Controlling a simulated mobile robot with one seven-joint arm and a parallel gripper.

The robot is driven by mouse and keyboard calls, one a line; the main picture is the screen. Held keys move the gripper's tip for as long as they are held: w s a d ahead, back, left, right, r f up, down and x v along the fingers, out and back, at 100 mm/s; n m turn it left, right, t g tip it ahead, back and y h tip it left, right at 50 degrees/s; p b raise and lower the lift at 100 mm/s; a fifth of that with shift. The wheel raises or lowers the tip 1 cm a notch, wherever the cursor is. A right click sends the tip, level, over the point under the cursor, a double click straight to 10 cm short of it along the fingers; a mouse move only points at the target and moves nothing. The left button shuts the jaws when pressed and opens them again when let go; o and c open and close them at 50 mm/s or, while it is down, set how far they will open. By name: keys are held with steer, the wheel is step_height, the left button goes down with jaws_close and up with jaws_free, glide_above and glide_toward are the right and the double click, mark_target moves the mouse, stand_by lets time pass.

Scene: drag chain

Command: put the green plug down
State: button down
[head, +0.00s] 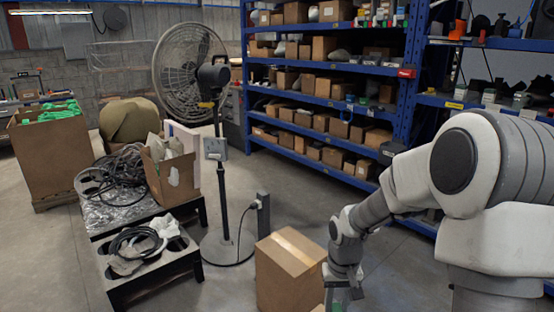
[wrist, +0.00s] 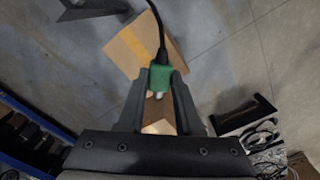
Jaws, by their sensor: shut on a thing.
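The green plug (wrist: 160,78) is between the two fingers of my gripper (wrist: 160,73) in the wrist view, with its black cable running up out of the picture. My gripper is shut on it. Pale metal prongs show on the side toward the palm. In the head view my gripper (head: 343,296) is at the bottom edge, just right of the cardboard box (head: 290,268). A small green patch (head: 319,308) shows at its lower left, probably the plug, mostly cut off by the frame. The box (wrist: 125,50) also shows beyond the plug in the wrist view.
A dark post (head: 263,215) with a cable plugged in stands behind the box. A floor fan (head: 190,65) is further left, beside low black platforms (head: 160,265) with cables. Blue shelving (head: 330,100) fills the back. Bare concrete floor lies between box and shelving.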

mark_target(337, 310)
steer(key=shift+s+r+p, duration=0.2)
steer(key=shift+r+p, duration=0.75)
steer(key=shift+p, duration=0.2)
steer(key=shift+s+r+p, duration=0.2)
steer(key=shift+r+p, duration=0.7)
steer(key=shift+p, duration=0.25)
steer(key=d+f+b, duration=0.5)
steer(key=f+b, duration=0.1)
steer(key=f, duration=0.3)
steer(key=s+d+f+b, duration=0.1)
steer(key=d+f+b, duration=0.45)
steer(key=f, duration=0.35)
steer(key=d+f+b, duration=0.5)
steer(key=f+b, duration=0.1)
steer(key=f, duration=0.4)
steer(key=shift+m, duration=0.5)
steer(key=w+a+f+b, duration=0.1)
steer(key=w+a+f, duration=0.1)
steer(key=w+a+f+b, duration=0.1)
steer(key=w+a+f, duration=0.1)
steer(key=a, duration=0.1)
steer(key=w+a+f+b, duration=0.1)
steer(key=w+a+f, duration=0.1)
steer(key=a, duration=0.1)
steer(key=shift+w+a, duration=0.2)
steer(key=shift+w, duration=0.15)
steer(key=shift+f+b, duration=0.95)
steer(key=shift+f, duration=1)
